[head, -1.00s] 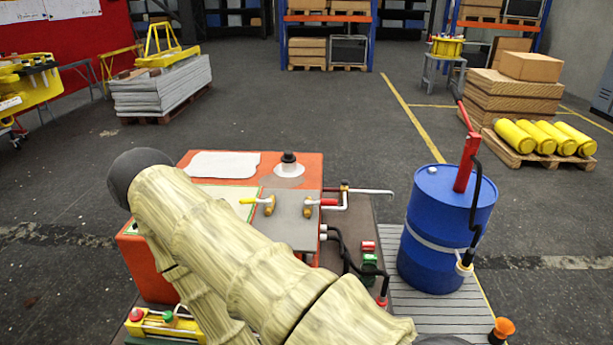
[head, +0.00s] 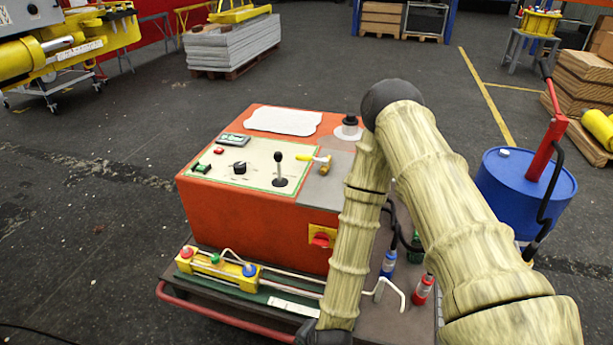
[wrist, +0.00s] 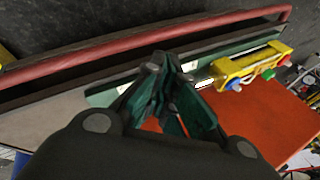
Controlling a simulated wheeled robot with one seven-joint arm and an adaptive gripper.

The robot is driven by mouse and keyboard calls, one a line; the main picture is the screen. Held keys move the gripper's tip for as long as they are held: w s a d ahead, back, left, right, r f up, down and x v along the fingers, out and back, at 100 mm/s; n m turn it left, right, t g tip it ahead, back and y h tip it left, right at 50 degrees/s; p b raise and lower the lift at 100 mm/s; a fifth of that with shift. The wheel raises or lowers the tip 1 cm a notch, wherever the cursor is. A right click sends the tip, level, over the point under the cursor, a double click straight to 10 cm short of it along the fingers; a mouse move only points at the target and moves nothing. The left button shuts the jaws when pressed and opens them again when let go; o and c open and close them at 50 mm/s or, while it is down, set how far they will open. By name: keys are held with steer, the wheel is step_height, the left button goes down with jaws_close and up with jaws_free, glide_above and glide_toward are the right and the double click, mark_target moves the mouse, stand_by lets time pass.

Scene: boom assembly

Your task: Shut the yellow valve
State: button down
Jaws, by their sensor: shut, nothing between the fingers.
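The yellow valve (head: 320,161) has a yellow lever and sits on the grey plate on top of the orange machine (head: 262,222). Its lever points left in the head view, and the valve is not visible in the wrist view. My gripper (wrist: 164,70) is shut and empty in the wrist view. It is low, over the machine's front ledge, well below and apart from the valve. In the head view only its dark wrist end shows at the bottom edge. The red-handled valve beside it is hidden behind my arm.
A black joystick (head: 279,170) stands left of the valve. A yellow button box (head: 218,268) with coloured knobs and a red rail (head: 215,318) edge the front; the box also shows in the wrist view (wrist: 247,64). A blue barrel (head: 520,190) stands right.

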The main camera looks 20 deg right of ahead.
mark_target(312, 159)
steer(key=w+r+m+t+h+b, duration=0.1)
steer(key=w+r+m+t, duration=0.1)
steer(key=w+r+m, duration=0.4)
steer(key=w+a+r+m+t+b, duration=0.1)
steer(key=w+m+t, duration=0.15)
steer(key=w, duration=0.55)
steer(key=w+r+m+t+h+b, duration=0.1)
steer(key=w+r+m+t+b, duration=0.1)
steer(key=w+r+m, duration=0.35)
steer(key=w+d+r+m+h, duration=0.2)
steer(key=w+d+r+m, duration=0.1)
steer(key=w+r+m, duration=0.1)
steer(key=w+d+r+m+t+h+b, duration=0.1)
steer(key=w+d+r+m+h, duration=0.1)
steer(key=w+r+m, duration=0.3)
steer(key=w+d+r+m+t+h+b, duration=0.1)
steer(key=w+d+r+m+h, duration=0.1)
steer(key=w+d+r+m, duration=0.2)
steer(key=shift+w+d+r+m, duration=0.1)
steer(key=shift+r+m, duration=0.35)
steer(key=shift+m, duration=0.2)
steer(key=shift+w+d+r+m, duration=0.1)
steer(key=shift+r+m, duration=0.3)
steer(key=shift+m, duration=0.25)
steer(key=x, duration=1.3)
steer(key=shift+a, duration=0.1)
steer(key=shift+f, duration=0.1)
